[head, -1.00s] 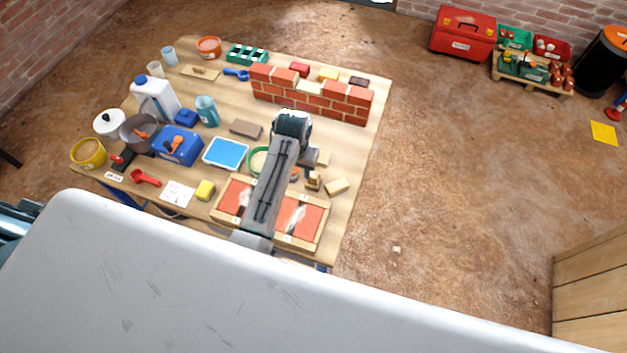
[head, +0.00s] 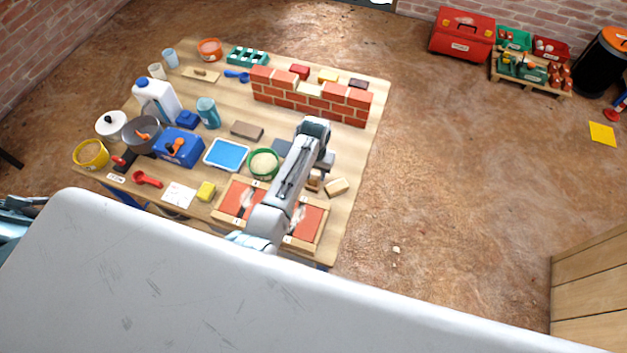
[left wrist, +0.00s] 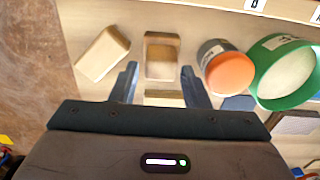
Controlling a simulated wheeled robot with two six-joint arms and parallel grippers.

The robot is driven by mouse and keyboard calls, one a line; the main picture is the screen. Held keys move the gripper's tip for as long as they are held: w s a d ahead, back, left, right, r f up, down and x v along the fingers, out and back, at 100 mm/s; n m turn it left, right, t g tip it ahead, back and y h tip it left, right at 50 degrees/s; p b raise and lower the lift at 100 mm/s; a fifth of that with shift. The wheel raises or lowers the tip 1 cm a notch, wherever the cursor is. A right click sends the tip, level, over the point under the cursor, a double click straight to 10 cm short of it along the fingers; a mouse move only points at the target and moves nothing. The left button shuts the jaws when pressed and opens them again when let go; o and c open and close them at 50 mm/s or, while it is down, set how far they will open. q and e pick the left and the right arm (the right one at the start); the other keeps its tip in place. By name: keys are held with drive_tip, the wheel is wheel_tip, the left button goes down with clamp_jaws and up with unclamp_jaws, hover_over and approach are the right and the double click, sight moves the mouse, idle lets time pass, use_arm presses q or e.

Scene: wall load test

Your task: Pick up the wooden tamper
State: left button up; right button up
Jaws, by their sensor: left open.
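The wooden tamper (left wrist: 162,50) is a small pale wooden piece, seen from above in the left wrist view between and just beyond my fingertips. In the head view the tamper (head: 313,183) stands at the right part of the table, partly hidden by my arm. My left gripper (left wrist: 158,78) is open, one finger to each side of the tamper's line. No contact can be made out. In the head view my left gripper (head: 323,163) hangs over the table beside the tamper, its fingertips mostly hidden. My right gripper is not in view.
A loose wooden block (left wrist: 102,53) lies left of the tamper in the wrist view. A grey cup with an orange top (left wrist: 230,70) and a green bowl (left wrist: 285,75) stand to its right. A brick wall (head: 312,96) stands behind; a wooden tray with red panels (head: 240,198) lies in front.

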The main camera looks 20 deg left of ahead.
sight(314, 174)
use_arm(q)
drive_tip(key=shift+f, duration=1.15)
drive_tip(key=c, duration=0.7)
drive_tip(key=shift+r, duration=0.15)
wheel_tip(314, 174, up, 10)
drive_tip(key=shift+f+b, duration=0.1)
drive_tip(key=shift+b, duration=0.4)
